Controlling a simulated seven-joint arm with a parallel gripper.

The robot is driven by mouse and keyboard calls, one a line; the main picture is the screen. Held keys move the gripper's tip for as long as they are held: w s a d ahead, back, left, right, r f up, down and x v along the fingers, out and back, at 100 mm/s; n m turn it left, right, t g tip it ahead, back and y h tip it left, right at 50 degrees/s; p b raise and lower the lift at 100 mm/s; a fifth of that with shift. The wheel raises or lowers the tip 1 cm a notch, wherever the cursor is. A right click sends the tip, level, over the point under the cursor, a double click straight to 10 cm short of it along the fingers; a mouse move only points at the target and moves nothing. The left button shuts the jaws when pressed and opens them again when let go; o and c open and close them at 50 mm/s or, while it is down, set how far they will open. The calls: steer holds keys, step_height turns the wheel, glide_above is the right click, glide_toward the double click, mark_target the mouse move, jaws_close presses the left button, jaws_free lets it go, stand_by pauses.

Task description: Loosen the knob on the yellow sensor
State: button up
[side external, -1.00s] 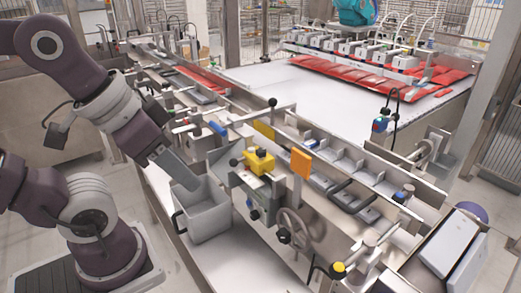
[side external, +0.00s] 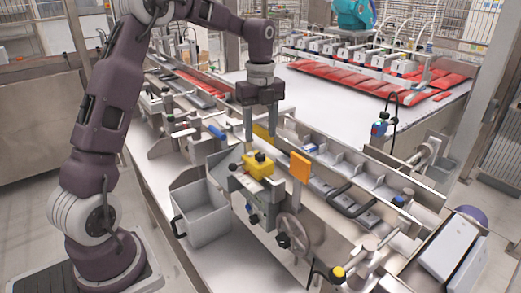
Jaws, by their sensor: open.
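The yellow sensor (side external: 257,168) is a small yellow block mounted on the metal machine frame, near the picture's middle. A small dark knob (side external: 260,157) shows on its top. Another round black knob (side external: 233,166) sits just to its left on a rod. My gripper (side external: 260,138) points down with its two grey fingers apart and nothing between them. In the picture it is just above and behind the yellow sensor; the exact gap cannot be told from this view.
An orange plate (side external: 300,167) stands upright right of the sensor. A grey open bin (side external: 203,222) is at its lower left. A handwheel (side external: 292,232) is below right. Metal rails and clamps crowd the area; the white conveyor (side external: 350,105) behind is largely clear.

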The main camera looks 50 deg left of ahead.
mark_target(261, 154)
step_height(261, 154, down, 6)
steer(key=shift+f, duration=0.15)
steer(key=shift+d, duration=0.1)
jaws_close()
